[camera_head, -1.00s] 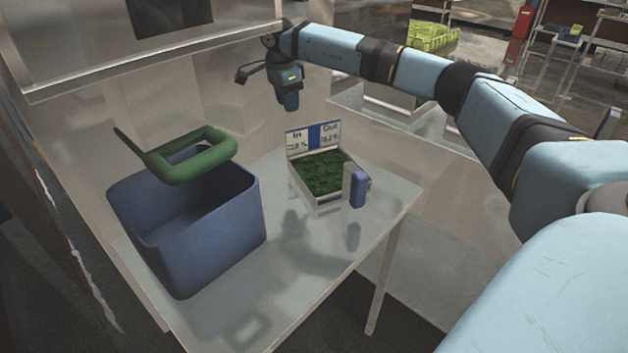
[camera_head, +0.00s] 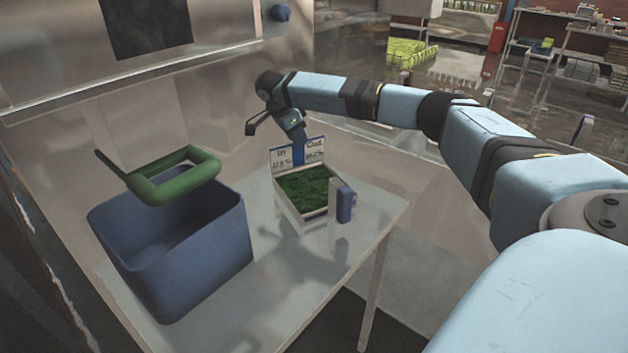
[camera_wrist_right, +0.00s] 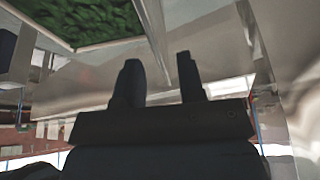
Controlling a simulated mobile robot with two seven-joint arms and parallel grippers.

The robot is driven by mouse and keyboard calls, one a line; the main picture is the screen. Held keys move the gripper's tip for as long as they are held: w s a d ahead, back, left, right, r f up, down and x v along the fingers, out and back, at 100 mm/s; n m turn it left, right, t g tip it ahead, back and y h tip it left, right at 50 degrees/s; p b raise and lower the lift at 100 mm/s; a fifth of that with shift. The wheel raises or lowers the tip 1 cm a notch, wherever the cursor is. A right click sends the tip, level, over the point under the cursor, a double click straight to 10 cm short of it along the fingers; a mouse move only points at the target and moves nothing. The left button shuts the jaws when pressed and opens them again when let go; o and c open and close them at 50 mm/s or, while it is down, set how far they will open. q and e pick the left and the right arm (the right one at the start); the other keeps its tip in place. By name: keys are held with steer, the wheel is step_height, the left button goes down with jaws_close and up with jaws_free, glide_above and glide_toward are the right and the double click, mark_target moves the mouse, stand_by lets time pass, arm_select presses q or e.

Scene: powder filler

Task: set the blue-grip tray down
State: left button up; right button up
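The blue-grip tray (camera_head: 308,214) is a shallow, light-rimmed tray filled with green material. It sits level on the metal table, with its blue grip (camera_head: 344,205) upright at the front right. In the head view, my right gripper (camera_head: 298,152) hangs overlapping the sign panel at the tray's back; I cannot tell whether it touches. My left gripper is not in view.
The metal table (camera_head: 285,285) is bare in front of the tray. Metal walls enclose the back.

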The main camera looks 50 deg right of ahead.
glide_above(300, 167)
steer(key=f, duration=0.4)
steer(key=shift+d+f, duration=0.15)
steer(key=shift+d, duration=0.1)
jaws_close()
steer(key=shift+w+r, duration=0.1)
steer(key=shift+r, duration=0.1)
